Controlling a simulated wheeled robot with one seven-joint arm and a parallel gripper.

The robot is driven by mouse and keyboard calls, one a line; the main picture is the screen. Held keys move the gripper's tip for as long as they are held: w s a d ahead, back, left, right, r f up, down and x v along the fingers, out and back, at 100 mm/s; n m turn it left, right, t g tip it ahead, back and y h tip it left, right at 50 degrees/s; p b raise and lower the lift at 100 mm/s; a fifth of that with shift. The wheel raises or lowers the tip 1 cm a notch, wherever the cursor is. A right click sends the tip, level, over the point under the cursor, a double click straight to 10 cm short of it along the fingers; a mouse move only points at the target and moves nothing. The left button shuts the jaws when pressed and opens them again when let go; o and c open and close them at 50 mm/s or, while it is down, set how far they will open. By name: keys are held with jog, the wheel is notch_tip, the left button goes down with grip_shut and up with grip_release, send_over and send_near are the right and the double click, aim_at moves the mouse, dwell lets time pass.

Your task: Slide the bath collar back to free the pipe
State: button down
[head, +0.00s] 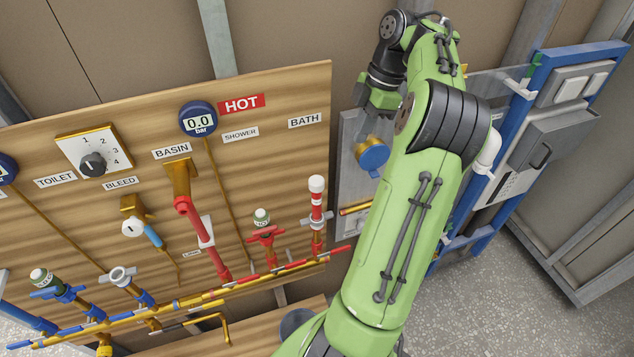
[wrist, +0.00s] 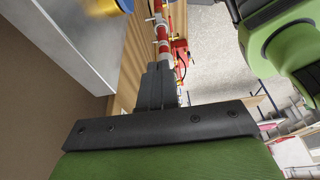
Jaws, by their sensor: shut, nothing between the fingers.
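The bath pipe (head: 316,200) is a short upright red stub with a white cap, below the BATH label at the right end of the board. A grey collar (head: 316,221) with side ears sits around its lower part. In the wrist view the red pipe (wrist: 162,34) with pale bands runs up beyond my fingertips; I cannot tell which band is the collar. My gripper (wrist: 158,68) is shut and empty, its tips in line with the pipe in that view. Whether they touch it cannot be told. In the head view the fingers are not clear.
A blue-capped brass fitting (head: 373,155) on a grey panel stands right of the board, close to my arm. A red valve handle (head: 265,235) and the red basin pipe (head: 200,235) lie left of the bath pipe. A blue-framed unit (head: 530,120) stands at the right.

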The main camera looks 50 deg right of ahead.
aim_at(332, 214)
jog(key=b+x, duration=0.1)
jog(key=x, duration=0.6)
jog(key=b+x, duration=0.1)
jog(key=x, duration=0.7)
jog(key=b+x, duration=0.2)
jog(key=x, duration=0.5)
jog(key=shift+s+d+f, duration=0.1)
jog(key=shift+d+f, duration=0.15)
jog(key=shift+f, duration=0.8)
notch_tip(332, 214, down, 2)
jog(key=shift+f+b, duration=0.15)
jog(key=shift+b, duration=1.05)
jog(key=shift+s+a, duration=0.15)
jog(key=shift+s, duration=0.1)
